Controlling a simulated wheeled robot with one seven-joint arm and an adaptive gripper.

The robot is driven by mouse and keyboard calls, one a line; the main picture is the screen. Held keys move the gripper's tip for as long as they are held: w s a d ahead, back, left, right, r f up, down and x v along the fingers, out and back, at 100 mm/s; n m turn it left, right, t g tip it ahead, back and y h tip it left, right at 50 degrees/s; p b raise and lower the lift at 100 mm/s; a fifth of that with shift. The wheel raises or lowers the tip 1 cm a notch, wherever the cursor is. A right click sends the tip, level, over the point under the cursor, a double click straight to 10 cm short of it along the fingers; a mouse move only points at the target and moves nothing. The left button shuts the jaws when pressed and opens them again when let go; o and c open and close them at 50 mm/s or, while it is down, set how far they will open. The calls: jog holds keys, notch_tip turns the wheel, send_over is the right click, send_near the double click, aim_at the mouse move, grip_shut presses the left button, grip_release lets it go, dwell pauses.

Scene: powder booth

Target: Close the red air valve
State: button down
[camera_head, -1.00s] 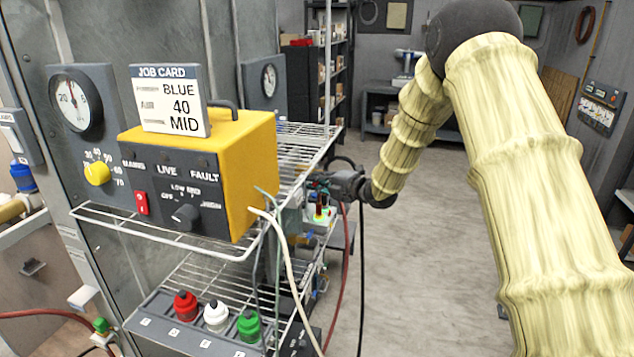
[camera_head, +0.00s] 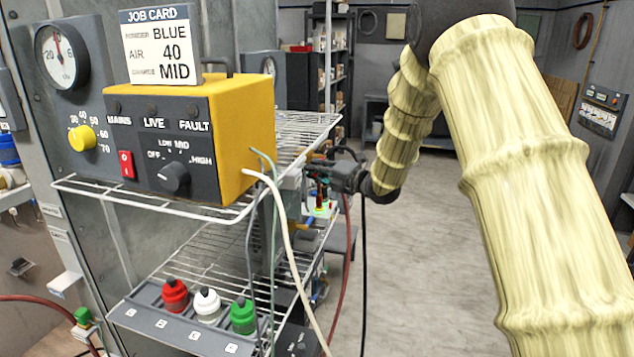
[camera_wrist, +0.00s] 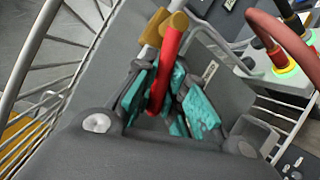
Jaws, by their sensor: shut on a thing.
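The red air valve's lever (camera_wrist: 165,68) shows in the wrist view as a red handle with a brass-coloured end (camera_wrist: 174,22) at the top. My gripper (camera_wrist: 160,88) has its teal-padded fingers shut around this red handle. In the head view my gripper (camera_head: 345,177) is small, at the right end of the wire shelves. The valve cannot be made out clearly there. The lever's exact angle to its pipe cannot be told.
A yellow control unit (camera_head: 245,140) stands on the upper wire shelf (camera_head: 150,198) with a job card (camera_head: 160,48) on top. Red, white and green bottles sit on the lower shelf. Hoses hang near my gripper. Open floor (camera_head: 430,250) lies to the right.

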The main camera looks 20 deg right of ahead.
jog(key=w+d+f+n+y+b, duration=0.1)
jog(key=n+b, duration=0.7)
jog(key=b, duration=1.1)
jog(key=w+d+f+n+t+y+b, duration=0.1)
jog(key=n+y+b, duration=0.4)
jog(key=b, duration=1.5)
notch_tip(320, 180, down, 3)
jog(key=w+d+n, duration=0.1)
jog(key=w+n, duration=0.1)
jog(key=n, duration=0.1)
jog(key=shift+w+y, duration=0.25)
jog(key=shift+y, duration=0.15)
jog(key=shift+r+n+b, duration=0.25)
jog(key=shift+n+b, duration=0.15)
jog(key=shift+n, duration=0.1)
jog(key=c, duration=1.5)
grip_release()
jog(key=shift+w+d, duration=0.1)
jog(key=shift+o, duration=0.2)
jog(key=shift+r, duration=0.1)
